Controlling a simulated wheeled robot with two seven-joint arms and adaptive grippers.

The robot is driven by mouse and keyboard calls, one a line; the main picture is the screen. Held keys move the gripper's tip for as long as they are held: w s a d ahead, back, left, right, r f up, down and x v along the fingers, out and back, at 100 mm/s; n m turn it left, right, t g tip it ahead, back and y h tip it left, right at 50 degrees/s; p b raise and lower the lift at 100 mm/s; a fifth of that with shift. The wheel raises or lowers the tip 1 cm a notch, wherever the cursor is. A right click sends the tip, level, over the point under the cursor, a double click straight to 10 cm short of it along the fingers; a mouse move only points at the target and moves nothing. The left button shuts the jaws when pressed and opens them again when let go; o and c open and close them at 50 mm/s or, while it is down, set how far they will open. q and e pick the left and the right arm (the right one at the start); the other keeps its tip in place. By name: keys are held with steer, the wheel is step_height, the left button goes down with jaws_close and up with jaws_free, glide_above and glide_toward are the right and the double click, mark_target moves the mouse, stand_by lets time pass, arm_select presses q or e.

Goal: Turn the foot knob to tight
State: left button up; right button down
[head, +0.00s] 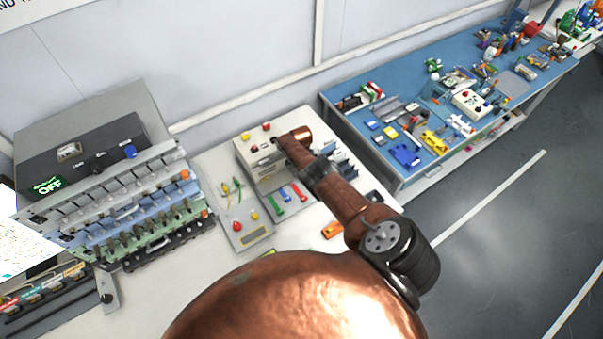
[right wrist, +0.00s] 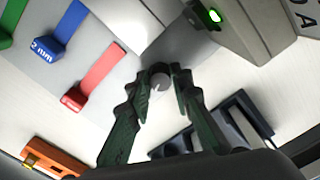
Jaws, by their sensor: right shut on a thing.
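The foot knob (right wrist: 159,82) is a small grey round knob with a pale mark. In the right wrist view it sits between the tips of the dark green fingers of my right gripper (right wrist: 161,88), which is shut on it. Parts of the knob's sides are hidden by the fingers. I cannot read its setting. In the head view my copper-coloured right arm reaches over the white bench device (head: 262,172) and hides the knob. My left gripper is not in view.
A red tab (right wrist: 95,78), a blue tab marked "2 mm" (right wrist: 60,38) and a green light (right wrist: 214,15) are close by. An orange block (head: 331,229) lies on the bench. Left is a rack of cells (head: 135,205); right is a cluttered blue table (head: 352,78).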

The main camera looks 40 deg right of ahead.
steer(key=c, duration=1.8)
jaws_free()
steer(key=shift+d+r, duration=0.1)
steer(key=shift+d, duration=0.05)
steer(key=shift+o, duration=0.3)
